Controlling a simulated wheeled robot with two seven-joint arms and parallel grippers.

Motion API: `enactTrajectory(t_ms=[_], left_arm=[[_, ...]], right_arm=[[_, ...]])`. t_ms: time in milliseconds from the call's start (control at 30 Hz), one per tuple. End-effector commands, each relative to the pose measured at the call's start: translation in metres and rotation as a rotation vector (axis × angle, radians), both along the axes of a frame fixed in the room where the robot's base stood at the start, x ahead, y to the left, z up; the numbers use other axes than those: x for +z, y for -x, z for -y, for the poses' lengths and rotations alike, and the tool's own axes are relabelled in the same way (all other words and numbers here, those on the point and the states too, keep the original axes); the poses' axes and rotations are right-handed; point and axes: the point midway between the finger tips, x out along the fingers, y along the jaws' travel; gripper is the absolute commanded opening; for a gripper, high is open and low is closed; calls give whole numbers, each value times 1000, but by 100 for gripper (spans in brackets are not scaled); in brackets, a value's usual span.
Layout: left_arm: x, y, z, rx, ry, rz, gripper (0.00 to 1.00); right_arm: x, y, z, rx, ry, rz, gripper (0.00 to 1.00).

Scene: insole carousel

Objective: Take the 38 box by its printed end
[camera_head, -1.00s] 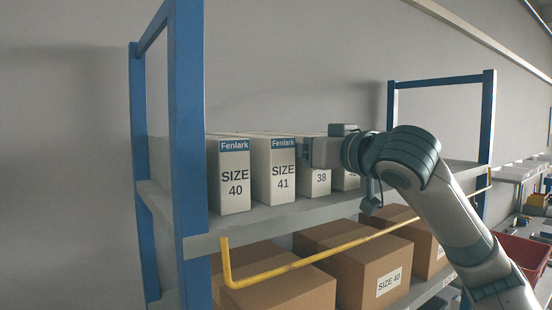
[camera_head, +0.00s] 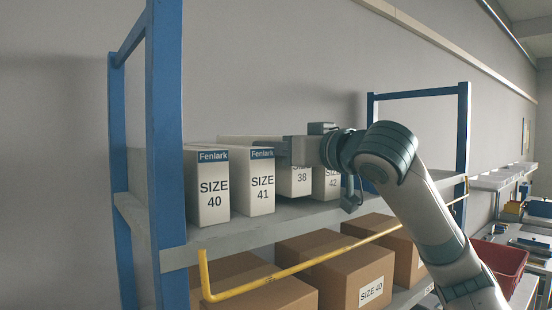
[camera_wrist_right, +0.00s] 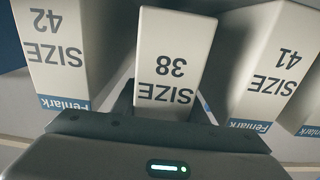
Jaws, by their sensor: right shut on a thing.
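The 38 box (camera_head: 300,182) is a white carton on the upper shelf, between the size 41 box and the size 42 box. Its printed end faces out, with the top band hidden by my right gripper (camera_head: 287,152) in the head view. My right gripper is shut on this end. In the right wrist view the 38 box (camera_wrist_right: 172,55) shows upside down, with "SIZE 38" readable between the dark fingers. In the head view its lower edge sits slightly higher than its neighbours'. My left gripper is not in view.
The size 41 box (camera_head: 262,190) and size 40 box (camera_head: 213,195) stand left of it, the size 42 box (camera_head: 333,183) right. A blue upright (camera_head: 165,130) and a yellow rail (camera_head: 290,268) bound the shelf front. Brown cartons (camera_head: 355,275) fill the lower shelf.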

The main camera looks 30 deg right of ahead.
Motion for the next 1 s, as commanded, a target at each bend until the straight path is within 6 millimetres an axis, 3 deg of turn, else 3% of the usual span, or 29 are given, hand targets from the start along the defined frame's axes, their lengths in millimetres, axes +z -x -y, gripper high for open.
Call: enactTrajectory(t_ms=[600, 1000], left_arm=[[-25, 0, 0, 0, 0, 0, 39], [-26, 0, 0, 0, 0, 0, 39]], right_arm=[[72, 0, 0, 0, -2, 3, 13], [81, 0, 0, 0, 1, 1, 13]])
